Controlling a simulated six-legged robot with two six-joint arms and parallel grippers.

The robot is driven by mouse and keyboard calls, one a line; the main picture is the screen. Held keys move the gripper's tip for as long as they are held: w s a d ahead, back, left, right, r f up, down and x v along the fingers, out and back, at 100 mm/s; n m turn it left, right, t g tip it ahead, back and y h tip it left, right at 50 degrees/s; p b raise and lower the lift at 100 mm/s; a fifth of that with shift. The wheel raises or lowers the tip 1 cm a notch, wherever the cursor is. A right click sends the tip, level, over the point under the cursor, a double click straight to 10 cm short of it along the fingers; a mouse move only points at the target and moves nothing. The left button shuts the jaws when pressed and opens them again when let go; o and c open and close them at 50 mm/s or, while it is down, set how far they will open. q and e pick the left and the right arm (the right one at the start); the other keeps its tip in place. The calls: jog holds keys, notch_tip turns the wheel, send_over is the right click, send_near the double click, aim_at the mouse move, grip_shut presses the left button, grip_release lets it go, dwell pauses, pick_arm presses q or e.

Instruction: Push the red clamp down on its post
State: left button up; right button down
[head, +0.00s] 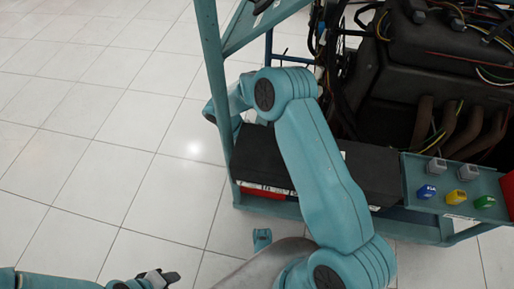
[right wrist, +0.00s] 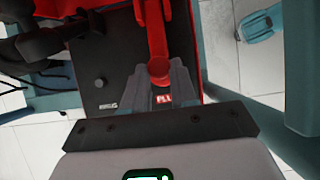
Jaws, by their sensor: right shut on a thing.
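The red clamp (right wrist: 158,72) is in the right wrist view, at the end of a red cable or arm piece, over the black battery (right wrist: 118,62). My right gripper (right wrist: 165,82) is shut on the red clamp, with its grey fingers on both sides of it. A red label lies between the fingers. The post under the clamp is hidden, so I cannot tell how far down the clamp sits. In the head view the battery (head: 258,155) lies on the trainer's lower shelf; my right arm hides the clamp and gripper there. My left gripper (head: 166,277) is low at the left, away from the trainer, its opening unclear.
The teal trainer frame (head: 213,75) rises beside the battery. The engine (head: 440,50) with loose wires is at the upper right. A teal panel (head: 413,172) carries several coloured connectors. The tiled floor at left is clear.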

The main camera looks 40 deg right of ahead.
jog(key=shift+w+a+f+b, duration=0.25)
jog(key=shift+f, duration=0.35)
jog(key=shift+w+a+f+b, duration=0.2)
jog(key=shift+w+f, duration=0.05)
jog(key=shift+f, duration=0.35)
pick_arm(q)
jog(key=shift+w+a+f, duration=0.35)
jog(key=shift+w+f, duration=0.2)
jog(key=shift+f, duration=0.1)
pick_arm(e)
jog(key=shift+a+f, duration=0.15)
jog(key=shift+f, duration=0.35)
